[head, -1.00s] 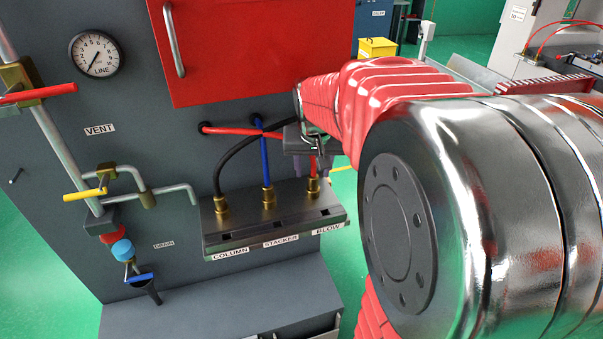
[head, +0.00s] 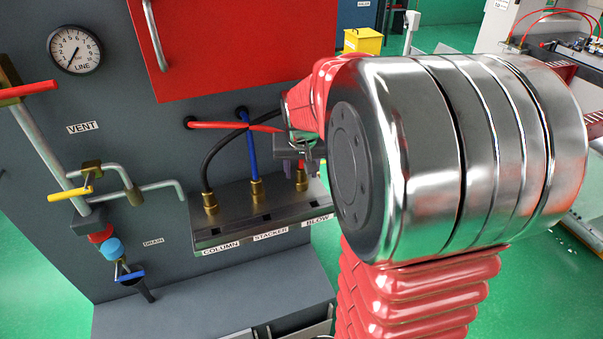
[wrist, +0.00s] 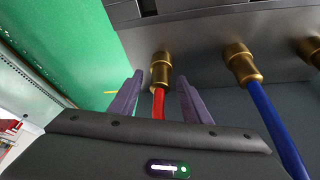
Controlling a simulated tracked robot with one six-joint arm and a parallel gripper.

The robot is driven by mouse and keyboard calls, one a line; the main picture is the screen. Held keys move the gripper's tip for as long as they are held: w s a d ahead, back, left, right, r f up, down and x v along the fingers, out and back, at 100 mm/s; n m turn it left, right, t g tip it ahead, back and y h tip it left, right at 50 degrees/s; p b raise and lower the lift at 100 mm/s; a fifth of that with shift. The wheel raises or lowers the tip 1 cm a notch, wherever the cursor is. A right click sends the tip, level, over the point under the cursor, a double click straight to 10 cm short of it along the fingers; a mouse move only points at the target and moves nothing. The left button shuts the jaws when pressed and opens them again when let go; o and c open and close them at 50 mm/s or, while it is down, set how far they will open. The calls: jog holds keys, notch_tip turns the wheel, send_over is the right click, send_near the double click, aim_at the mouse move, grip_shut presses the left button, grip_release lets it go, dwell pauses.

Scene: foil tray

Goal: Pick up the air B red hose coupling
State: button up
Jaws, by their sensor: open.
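The red hose's brass coupling (head: 301,181) stands upright in the BLOW position at the right end of the dark manifold block (head: 262,229). In the wrist view the same brass coupling (wrist: 160,71) has the red hose (wrist: 158,104) running from it back between my fingers. My gripper (wrist: 160,78) is open, with one purple finger on each side of the hose. The fingertips are near the coupling's hose end; I cannot tell whether they touch it. In the head view my gripper (head: 300,160) is above the coupling, and my arm hides part of it.
The blue hose's coupling (head: 256,188) at STACKER is beside the red one. The black hose's coupling (head: 210,203) is at COLUMN. In the wrist view the blue hose (wrist: 273,125) passes right of my gripper. The grey panel (head: 85,130) stands behind the hoses.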

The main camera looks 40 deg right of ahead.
jog(key=shift+c, duration=0.4)
grip_shut()
jog(key=shift+r, duration=0.2)
jog(key=shift+r, duration=1.55)
jog(key=s+a, duration=0.5)
jog(key=s, duration=0.2)
jog(key=s+a, duration=0.4)
jog(key=s, duration=0.4)
jog(key=shift+a, duration=0.35)
jog(key=shift+s, duration=0.1)
jog(key=shift+r, duration=1.15)
jog(key=shift+a+f, duration=0.1)
jog(key=shift+f, duration=0.05)
